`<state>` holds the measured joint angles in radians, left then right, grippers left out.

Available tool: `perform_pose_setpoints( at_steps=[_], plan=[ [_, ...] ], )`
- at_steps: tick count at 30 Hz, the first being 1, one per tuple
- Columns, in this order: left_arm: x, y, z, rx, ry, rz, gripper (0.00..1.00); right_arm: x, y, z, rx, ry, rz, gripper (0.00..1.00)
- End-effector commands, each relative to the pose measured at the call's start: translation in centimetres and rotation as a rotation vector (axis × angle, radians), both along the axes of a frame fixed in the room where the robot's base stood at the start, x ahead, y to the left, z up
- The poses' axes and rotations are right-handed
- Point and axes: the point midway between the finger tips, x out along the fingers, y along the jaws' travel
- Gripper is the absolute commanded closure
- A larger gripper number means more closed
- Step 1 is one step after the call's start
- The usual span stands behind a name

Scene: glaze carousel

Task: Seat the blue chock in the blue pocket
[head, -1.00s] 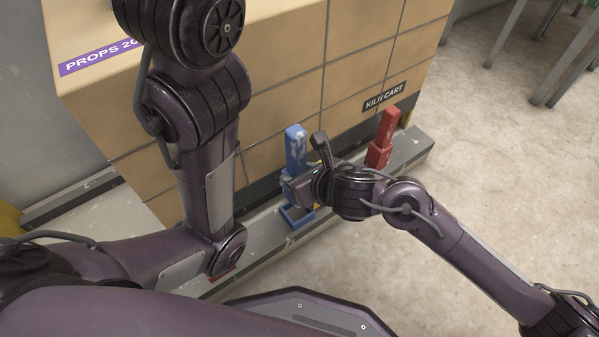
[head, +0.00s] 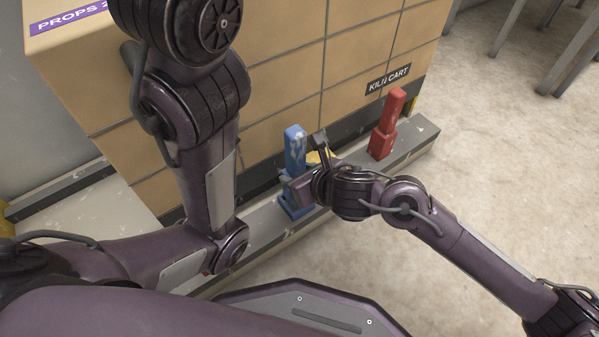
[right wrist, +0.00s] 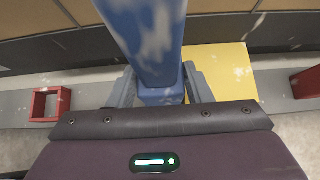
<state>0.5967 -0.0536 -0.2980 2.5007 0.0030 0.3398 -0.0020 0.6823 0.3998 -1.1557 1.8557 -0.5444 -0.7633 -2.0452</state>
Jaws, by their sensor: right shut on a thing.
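The blue chock (head: 295,150) stands upright, a tall block with pale worn patches. My right gripper (head: 296,187) is shut on its lower part. In the right wrist view the blue chock (right wrist: 150,45) rises between the two grey fingers of my right gripper (right wrist: 160,92). The blue pocket (head: 297,211) is on the grey ledge, directly under the chock and gripper. Its opening is covered, and I cannot tell whether the chock's foot is inside or how deep. My left arm crosses the head view, but its gripper is out of view.
A red chock (head: 387,128) stands at the ledge's right end. An empty red pocket (right wrist: 50,104) shows left in the right wrist view. A yellow panel (right wrist: 222,70) lies behind the gripper. The tan kiln cart (head: 280,90) rises close behind the ledge (head: 262,222).

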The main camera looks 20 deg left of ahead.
Motion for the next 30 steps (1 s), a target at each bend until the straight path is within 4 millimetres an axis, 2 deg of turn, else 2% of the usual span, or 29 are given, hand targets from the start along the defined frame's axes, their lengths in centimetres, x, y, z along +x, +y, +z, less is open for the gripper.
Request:
perform_pose_setpoints(
  at_steps=[30],
  plan=[
    [0.33,0.00,-0.55,0.000,0.009,0.000,0.57,-0.02,0.05,0.08,0.002,-0.001,0.000,0.91]
  ],
)
